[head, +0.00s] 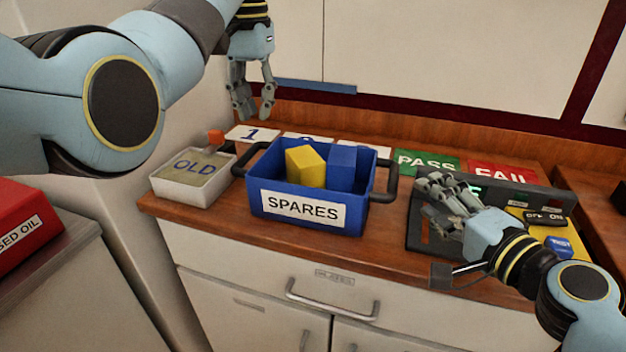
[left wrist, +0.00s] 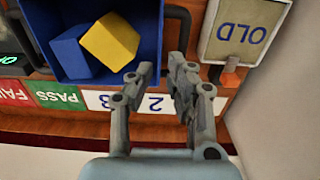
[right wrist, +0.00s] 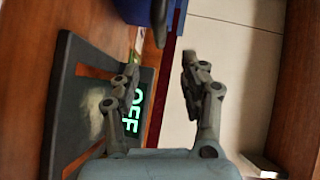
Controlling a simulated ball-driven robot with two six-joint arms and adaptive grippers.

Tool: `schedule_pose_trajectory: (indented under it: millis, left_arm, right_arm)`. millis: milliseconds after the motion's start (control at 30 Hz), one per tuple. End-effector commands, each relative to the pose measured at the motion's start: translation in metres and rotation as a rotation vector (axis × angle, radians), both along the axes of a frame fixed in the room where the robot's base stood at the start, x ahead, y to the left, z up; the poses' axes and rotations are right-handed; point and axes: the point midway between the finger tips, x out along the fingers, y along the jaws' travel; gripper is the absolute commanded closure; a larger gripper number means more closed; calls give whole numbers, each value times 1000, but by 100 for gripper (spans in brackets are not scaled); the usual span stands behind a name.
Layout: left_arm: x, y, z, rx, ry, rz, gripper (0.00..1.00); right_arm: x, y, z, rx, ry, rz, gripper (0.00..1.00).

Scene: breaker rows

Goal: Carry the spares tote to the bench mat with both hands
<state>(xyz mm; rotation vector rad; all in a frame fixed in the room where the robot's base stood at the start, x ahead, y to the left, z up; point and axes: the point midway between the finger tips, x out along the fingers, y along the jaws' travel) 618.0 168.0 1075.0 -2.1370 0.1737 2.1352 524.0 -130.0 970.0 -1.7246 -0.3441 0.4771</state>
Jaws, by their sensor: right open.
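The spares tote (head: 300,205) is a blue open box with a SPARES label and dark side handles, standing upright on the wooden bench. It holds a yellow block (head: 306,167) and a blue block (head: 342,168). My left gripper (head: 254,112) is open and empty, above the back left of the tote; the tote's left handle (left wrist: 184,18) is close ahead of its fingers in the left wrist view. My right gripper (head: 442,196) is open and empty, right of the right handle (head: 391,182), apart from it. I cannot pick out the bench mat for certain.
A white OLD tray (head: 205,186) stands close left of the tote. Numbered cards (head: 252,134), a green PASS mat (head: 425,160) and a red FAIL mat (head: 500,173) lie behind. A dark tester (head: 533,193) with a lit display is at right, under my right gripper.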

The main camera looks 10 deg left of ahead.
Motion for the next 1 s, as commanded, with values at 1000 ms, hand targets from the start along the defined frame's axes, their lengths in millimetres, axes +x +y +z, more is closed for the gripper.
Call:
schedule_pose_trajectory:
  millis: [1000]
  left_arm:
    - [0,0,-108,0,0,0,84]
  right_arm:
    - [94,52,-14,1,0,0,56]
